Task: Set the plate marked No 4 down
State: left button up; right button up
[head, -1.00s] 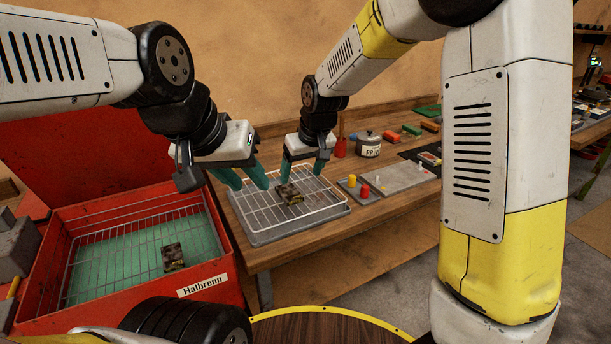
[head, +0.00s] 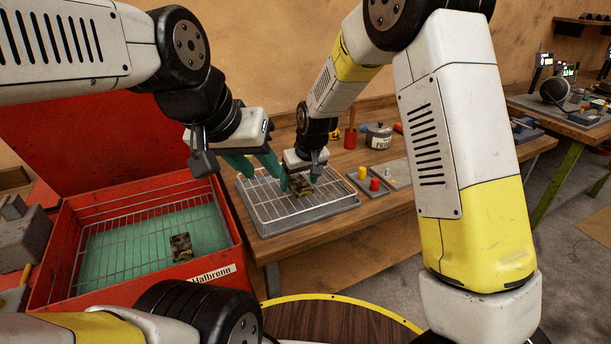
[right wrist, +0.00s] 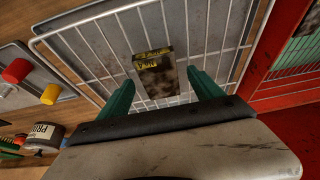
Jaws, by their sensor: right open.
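A small dark, mottled plate (head: 302,184) is at the wire rack (head: 268,212) on the bench. In the right wrist view the plate (right wrist: 154,76) has a yellow marking on its near-top edge that seems to read No 4. My right gripper (head: 301,176) is open, with one teal finger on each side of the plate; in the wrist view its fingers (right wrist: 163,92) stand apart from it. Whether the plate lies flat on the wires is hard to tell. My left gripper (head: 258,166) is open and empty, just left of the right one. A similar plate (head: 181,248) is in the red box.
The red box (head: 215,258), labelled Halbrenn, stands open at left with a wire rack inside. Yellow and red pegs (head: 368,180) on grey blocks and a pot (head: 379,136) stand right of the bench rack. Much of that rack is bare.

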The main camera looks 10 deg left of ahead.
grip_shut()
jog(key=shift+r, duration=0.1)
dwell(0.3)
